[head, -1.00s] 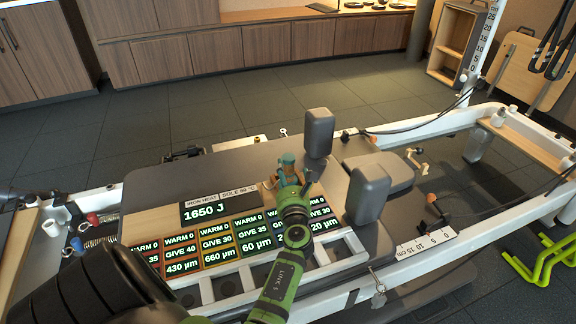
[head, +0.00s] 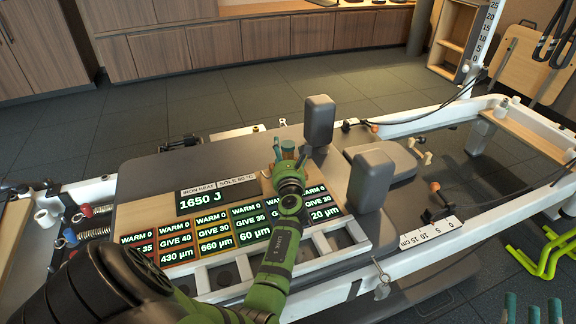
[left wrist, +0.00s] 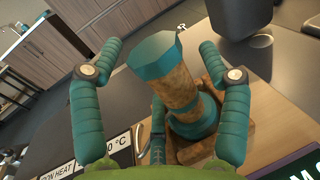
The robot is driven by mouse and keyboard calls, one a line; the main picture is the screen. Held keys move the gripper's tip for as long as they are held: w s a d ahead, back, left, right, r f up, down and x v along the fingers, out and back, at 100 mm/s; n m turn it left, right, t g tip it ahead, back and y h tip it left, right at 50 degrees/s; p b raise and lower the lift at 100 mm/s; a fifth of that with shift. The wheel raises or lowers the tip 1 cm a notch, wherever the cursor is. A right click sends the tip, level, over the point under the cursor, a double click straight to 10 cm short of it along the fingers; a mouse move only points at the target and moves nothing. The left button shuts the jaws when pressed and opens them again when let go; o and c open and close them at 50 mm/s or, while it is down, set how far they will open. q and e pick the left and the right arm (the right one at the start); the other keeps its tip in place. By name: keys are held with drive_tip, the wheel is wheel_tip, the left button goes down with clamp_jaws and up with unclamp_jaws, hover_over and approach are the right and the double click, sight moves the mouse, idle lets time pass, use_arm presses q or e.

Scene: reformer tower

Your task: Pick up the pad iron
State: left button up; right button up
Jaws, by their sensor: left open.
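The pad iron (left wrist: 178,85), with a teal faceted top, cork-brown grip and teal lower part, stands in a wooden holder (left wrist: 195,150) in the left wrist view. In the head view only a small part of the iron (head: 288,147) shows, the rest hidden behind my left gripper (head: 290,155). My left gripper is open, its teal fingers on both sides of the iron in the left wrist view (left wrist: 160,90), with a gap visible on each side. The fingertips of my right gripper (head: 533,312) show apart at the bottom right of the head view, with nothing seen between them.
A display panel (head: 215,197) reads 1650 J, above a row of WARM/GIVE tiles (head: 213,240) and a white slotted rack (head: 215,275). Two dark shoulder pads (head: 318,121) stand up right of the iron. A white-railed frame (head: 430,233) surrounds the bench.

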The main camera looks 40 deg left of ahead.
use_arm(q)
drive_tip(key=shift+w, duration=0.1)
clamp_jaws()
drive_tip(key=shift+r, duration=0.15)
